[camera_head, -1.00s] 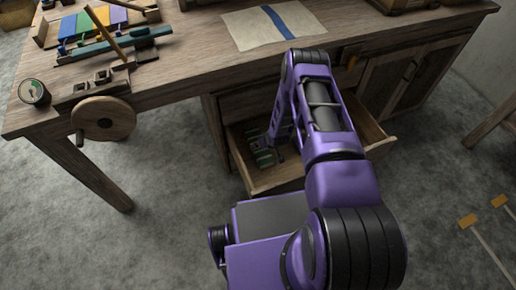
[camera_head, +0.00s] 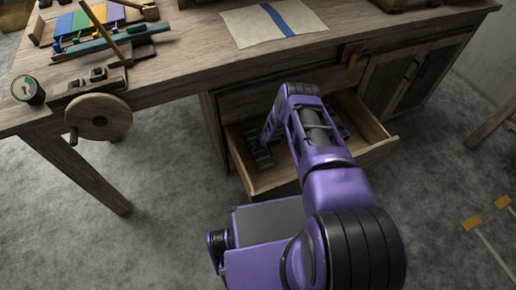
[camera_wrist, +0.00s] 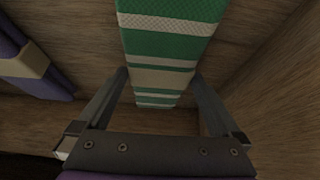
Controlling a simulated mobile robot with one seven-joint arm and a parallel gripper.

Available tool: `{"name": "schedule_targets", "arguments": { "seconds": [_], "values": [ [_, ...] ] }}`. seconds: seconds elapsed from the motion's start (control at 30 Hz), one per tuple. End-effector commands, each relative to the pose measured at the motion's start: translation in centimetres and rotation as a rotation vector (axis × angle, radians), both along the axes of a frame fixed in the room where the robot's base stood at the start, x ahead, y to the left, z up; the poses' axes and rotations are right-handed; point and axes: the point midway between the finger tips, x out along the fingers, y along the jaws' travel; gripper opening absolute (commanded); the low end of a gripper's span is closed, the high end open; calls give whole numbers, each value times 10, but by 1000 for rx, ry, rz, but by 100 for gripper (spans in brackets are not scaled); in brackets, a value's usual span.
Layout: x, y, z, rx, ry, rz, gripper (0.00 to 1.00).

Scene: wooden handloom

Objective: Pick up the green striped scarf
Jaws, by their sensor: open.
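The green striped scarf (camera_wrist: 168,48), with white and pale bands, lies in the open wooden drawer. In the wrist view it runs from the top edge down between my fingers. My gripper (camera_wrist: 160,78) is open, with one finger on each side of the scarf and visible room beside it. In the head view, green striped cloth (camera_head: 262,158) shows at the left of the drawer, and more green shows to the right of my arm. My arm hides the part between. The fingers cannot be made out in the head view.
The drawer (camera_head: 275,182) has wooden walls close around my gripper. A purple-blue item with a tan band (camera_wrist: 30,62) lies left of the scarf in the wrist view. The workbench top (camera_head: 190,65) overhangs the drawer, with a cloth (camera_head: 240,28) on it.

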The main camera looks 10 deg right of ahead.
Motion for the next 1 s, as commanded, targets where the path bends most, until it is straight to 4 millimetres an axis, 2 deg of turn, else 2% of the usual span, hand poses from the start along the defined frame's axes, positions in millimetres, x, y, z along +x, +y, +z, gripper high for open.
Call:
{"name": "schedule_targets", "arguments": {
  "seconds": [0.13, 0.17, 0.5, 0.53, 0.77, 0.87, 1.0],
  "values": [
    [0, 0, 0, 0, 0, 0, 100],
    [0, 0, 0, 0, 0, 0, 96],
    [0, 0, 0, 0, 0, 0, 35],
    [0, 0, 0, 0, 0, 0, 31],
    [0, 0, 3, 0, -1, 0, 31],
    [1, 0, 12, 0, -1, 1, 31],
    [1, 0, 39, -1, -2, 2, 31]
  ]
}}
